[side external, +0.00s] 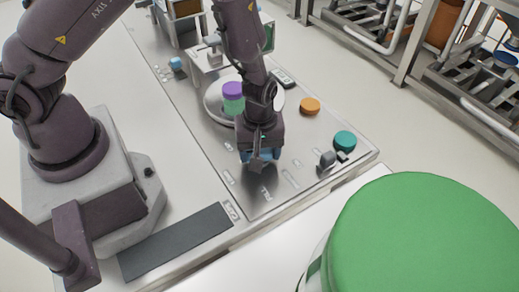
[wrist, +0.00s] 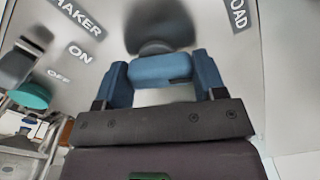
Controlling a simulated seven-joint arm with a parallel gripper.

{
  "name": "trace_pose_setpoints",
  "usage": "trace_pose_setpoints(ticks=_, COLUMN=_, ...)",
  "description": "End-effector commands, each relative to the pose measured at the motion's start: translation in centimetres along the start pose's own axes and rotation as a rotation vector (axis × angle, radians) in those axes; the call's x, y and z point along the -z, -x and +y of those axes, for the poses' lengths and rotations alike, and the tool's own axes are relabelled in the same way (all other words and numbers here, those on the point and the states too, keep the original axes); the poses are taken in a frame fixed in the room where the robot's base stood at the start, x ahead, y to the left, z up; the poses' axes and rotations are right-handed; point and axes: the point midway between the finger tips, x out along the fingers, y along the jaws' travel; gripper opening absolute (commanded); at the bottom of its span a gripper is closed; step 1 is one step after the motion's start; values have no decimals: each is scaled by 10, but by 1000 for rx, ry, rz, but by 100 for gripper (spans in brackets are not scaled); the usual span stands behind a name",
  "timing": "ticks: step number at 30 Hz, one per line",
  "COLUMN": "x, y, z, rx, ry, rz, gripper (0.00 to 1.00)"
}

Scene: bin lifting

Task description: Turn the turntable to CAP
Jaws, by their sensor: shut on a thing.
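My gripper (side external: 262,157) points down at the front part of the bench panel. In the wrist view its two blue fingers (wrist: 162,75) are shut on the blue grip of a dark grey knob (wrist: 160,25). The knob is largely hidden by the gripper in the side view. A label ending in "OAD" (wrist: 238,14) lies right of the knob in the wrist view. No CAP label can be read. The round silver turntable (side external: 213,105) is behind my gripper, partly hidden by my arm. A green jar with a purple lid (side external: 233,97) stands on it.
A grey switch (side external: 326,159) and a teal button (side external: 345,140) are right of my gripper. Shaker, ON and OFF labels (wrist: 80,53) show in the wrist view. An orange button (side external: 310,105) is farther back. A large green lid (side external: 425,240) fills the near right corner.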

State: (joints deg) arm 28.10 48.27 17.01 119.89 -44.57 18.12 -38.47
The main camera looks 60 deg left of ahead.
Motion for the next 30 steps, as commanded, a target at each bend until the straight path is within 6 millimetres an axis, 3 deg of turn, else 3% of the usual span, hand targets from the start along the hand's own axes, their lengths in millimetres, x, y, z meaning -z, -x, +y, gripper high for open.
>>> trace_pose_setpoints(ticks=15, x=2, y=1, z=0, rx=-1, ry=-466, rz=0, gripper=40)
trace_pose_setpoints(ticks=30, x=2, y=1, z=1, rx=-1, ry=-695, rz=0, gripper=40)
